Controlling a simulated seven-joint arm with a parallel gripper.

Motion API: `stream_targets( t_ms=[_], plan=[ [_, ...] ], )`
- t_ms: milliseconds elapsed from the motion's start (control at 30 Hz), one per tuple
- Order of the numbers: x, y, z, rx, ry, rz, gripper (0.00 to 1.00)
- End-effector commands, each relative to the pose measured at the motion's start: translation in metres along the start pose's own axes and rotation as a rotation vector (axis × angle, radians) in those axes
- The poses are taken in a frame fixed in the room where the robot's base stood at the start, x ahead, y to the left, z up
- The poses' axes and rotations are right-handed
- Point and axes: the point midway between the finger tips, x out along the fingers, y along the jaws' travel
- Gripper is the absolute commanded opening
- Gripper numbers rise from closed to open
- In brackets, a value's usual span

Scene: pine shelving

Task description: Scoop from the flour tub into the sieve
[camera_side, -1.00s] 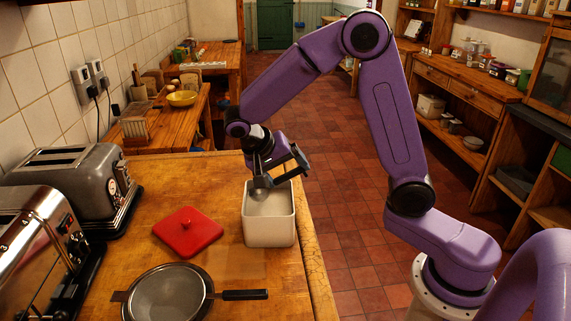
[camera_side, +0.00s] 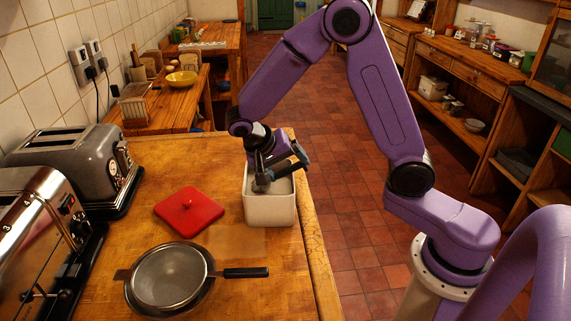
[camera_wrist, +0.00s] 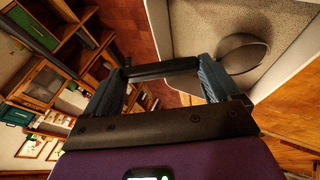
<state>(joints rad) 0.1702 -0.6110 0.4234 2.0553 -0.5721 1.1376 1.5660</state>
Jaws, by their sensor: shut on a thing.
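The white flour tub (camera_side: 270,209) stands near the right edge of the wooden counter, open on top. In the wrist view, pale flour (camera_wrist: 200,22) shows inside the tub's wall (camera_wrist: 295,65). My gripper (camera_side: 285,166) is above the tub, shut on the dark handle of a scoop (camera_side: 262,186). The scoop's bowl is down inside the tub's mouth; in the wrist view its rounded grey bowl (camera_wrist: 246,55) is at the flour, but how deep it sits is unclear. The round mesh sieve (camera_side: 168,275) with a black handle lies at the front of the counter, apparently over a bowl.
A red square lid (camera_side: 189,211) lies on the counter left of the tub, behind the sieve. Two toasters, a grey one (camera_side: 75,165) and a chrome one (camera_side: 45,230), stand along the left. Bare counter lies between lid and tub.

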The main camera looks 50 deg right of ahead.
Motion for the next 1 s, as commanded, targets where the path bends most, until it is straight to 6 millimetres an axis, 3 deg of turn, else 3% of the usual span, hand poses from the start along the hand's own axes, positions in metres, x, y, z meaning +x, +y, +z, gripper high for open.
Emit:
stream_targets(
  t_ms=[367,1000],
  plan=[
    [-0.001,0.001,-0.001,0.001,0.001,-0.001,0.65],
    [-0.044,0.026,-0.018,0.003,0.001,-0.003,0.65]
  ],
)
